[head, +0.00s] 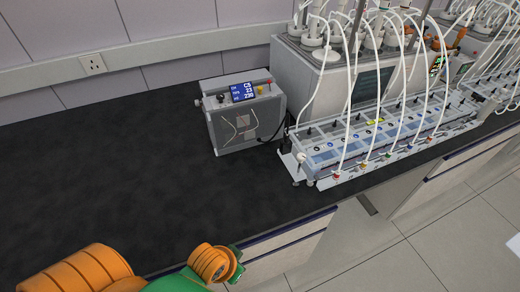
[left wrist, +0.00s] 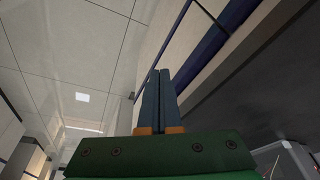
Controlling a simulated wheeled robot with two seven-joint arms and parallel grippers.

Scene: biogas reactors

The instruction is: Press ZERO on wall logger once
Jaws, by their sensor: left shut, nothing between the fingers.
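I see no logger mounted on the wall and no button that I can read as ZERO. A grey box (head: 244,124) with a small blue display (head: 242,92) stands on the dark bench in the head view. The display shows a few short white lines. Small dark, yellow and red knobs or fittings sit on its top; whether it is the logger, I cannot tell. My left gripper (left wrist: 159,76) shows in the left wrist view with its two dark fingers together and nothing between them. In the head view only orange and green parts of my arm show at the bottom. My right gripper is not seen.
The dark bench top (head: 100,165) is clear left of the box. A reactor unit (head: 300,72) with white tubes and a long tray of bottles or cells (head: 335,160) stands right of it. A wall socket (head: 92,64) sits in the rail behind the bench.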

